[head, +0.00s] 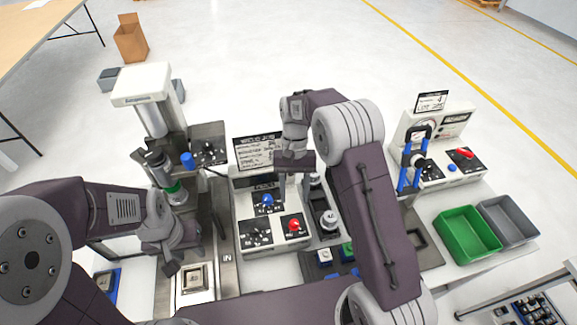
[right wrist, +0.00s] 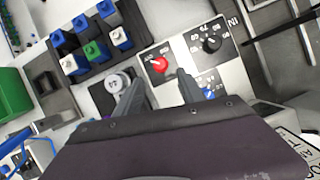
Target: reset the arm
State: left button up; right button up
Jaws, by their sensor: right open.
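My right gripper (head: 294,190) hangs over the middle control box (head: 262,205), pointing down, with its two fingers apart. In the right wrist view its fingers (right wrist: 158,90) are spread, with nothing between them but the panel beyond. A red knob (right wrist: 160,65) and a black dial (right wrist: 211,44) show past the fingertips. My left arm comes in from the left, and its gripper (head: 182,255) is low over the left station, near a plate with a square metal part (head: 194,279). Its finger gap is not clear.
A press-like machine (head: 150,95) stands at the left. A gauge box with a blue-handled tool (head: 413,160) is at the right, beside a green bin (head: 467,235) and a grey bin (head: 508,221). Blue and green blocks (right wrist: 92,50) sit in a dark tray.

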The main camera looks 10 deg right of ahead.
jog(key=s+d+r+t+b, duration=0.2)
jog(key=s+d+r, duration=0.2)
jog(key=s+r, duration=0.1)
jog(key=s+d+f+n+t, duration=0.1)
jog(key=s+d+f+t, duration=0.2)
jog(key=s+f, duration=0.2)
jog(key=s, duration=0.2)
jog(key=shift+s+f+n+t+h, duration=0.3)
jog(key=shift+f+n, duration=0.1)
jog(key=shift+s, duration=0.1)
